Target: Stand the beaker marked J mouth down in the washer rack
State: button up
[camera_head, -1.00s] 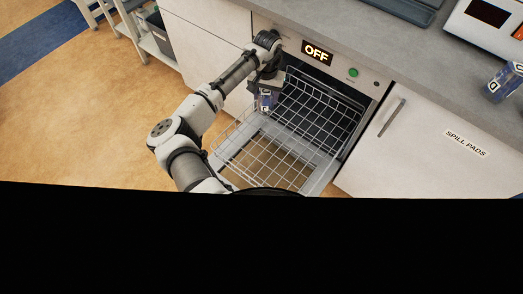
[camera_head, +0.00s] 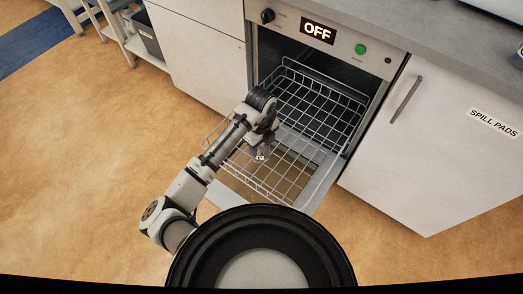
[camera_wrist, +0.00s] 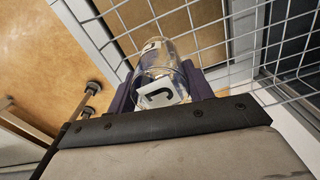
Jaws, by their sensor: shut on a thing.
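The clear glass beaker (camera_wrist: 163,62) carries a white label with a black J, seen in the wrist view. My gripper (camera_wrist: 160,84) is shut on it, with a dark purple finger on each side. In the head view the beaker (camera_head: 261,155) shows small below my gripper (camera_head: 262,146), over the front part of the pulled-out washer rack (camera_head: 321,116). The rack is a wire grid and shows behind the beaker in the wrist view. I cannot tell which way the mouth faces or whether the beaker touches the wires.
The washer's door (camera_head: 318,186) is folded down under the rack. Its panel (camera_head: 286,30) reads OFF, with a green button. A cabinet marked SPILL PADS (camera_head: 440,150) stands to the right. The rack looks empty, and the floor to the left is clear.

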jog(key=shift+s+d+f+m, duration=0.1)
jog(key=shift+s+f+m, duration=0.15)
jog(key=shift+f+m, duration=0.25)
jog(key=shift+f+b, duration=2.05)
jog(key=shift+f, duration=0.3)
jog(key=shift+f+b, duration=0.3)
jog(key=shift+f, duration=0.05)
jog(key=o, duration=1.1)
jog(key=shift+c, duration=0.2)
